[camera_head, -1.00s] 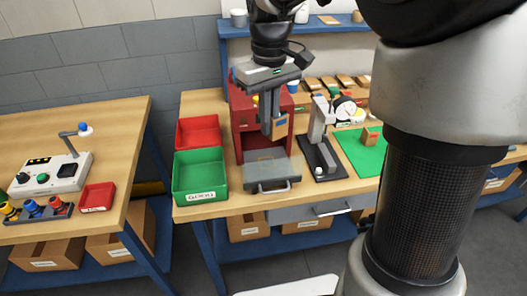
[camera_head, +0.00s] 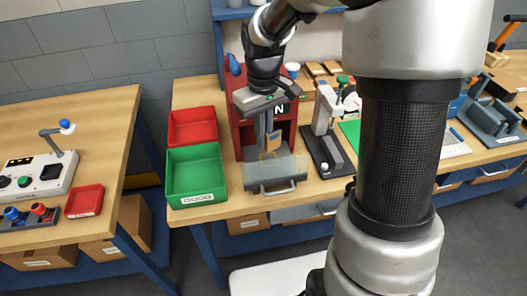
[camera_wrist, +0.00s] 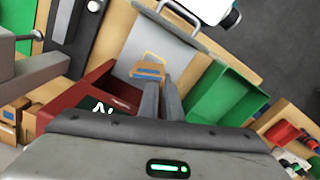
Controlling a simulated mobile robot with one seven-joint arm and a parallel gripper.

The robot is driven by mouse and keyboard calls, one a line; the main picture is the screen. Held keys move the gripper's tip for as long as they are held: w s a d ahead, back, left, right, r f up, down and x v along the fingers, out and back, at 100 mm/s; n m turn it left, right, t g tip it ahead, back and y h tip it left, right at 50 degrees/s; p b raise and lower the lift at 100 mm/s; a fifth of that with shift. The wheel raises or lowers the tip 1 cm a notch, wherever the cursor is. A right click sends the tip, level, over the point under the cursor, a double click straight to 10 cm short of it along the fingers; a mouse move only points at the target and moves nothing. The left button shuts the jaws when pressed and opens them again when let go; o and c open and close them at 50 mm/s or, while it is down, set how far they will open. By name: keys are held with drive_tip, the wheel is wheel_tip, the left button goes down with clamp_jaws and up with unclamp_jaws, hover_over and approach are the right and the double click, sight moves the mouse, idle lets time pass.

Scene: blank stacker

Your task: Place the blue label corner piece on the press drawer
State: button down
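The corner piece (camera_head: 272,140) is a small tan block with a blue label. My gripper (camera_head: 267,143) is shut on it and points down in front of the red press (camera_head: 240,128). In the wrist view the corner piece (camera_wrist: 149,71) sits at the fingertips, its blue label band showing. The grey press drawer (camera_head: 276,176) is pulled out below, with a handle at its front. A yellow outline marks the drawer surface, close to the piece in the wrist view. The piece appears just above the drawer; I cannot tell whether it touches.
A green bin (camera_head: 197,172) and a red bin (camera_head: 192,126) stand left of the press. A black-based device with a grey column (camera_head: 325,113) stands close on the right. A green mat (camera_head: 350,131) lies beyond it, partly hidden by my arm.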

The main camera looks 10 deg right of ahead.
drive_tip(key=shift+f+b, duration=0.3)
drive_tip(key=shift+f, duration=2.5)
drive_tip(key=shift+f, duration=0.15)
drive_tip(key=c, duration=2)
unclamp_jaws()
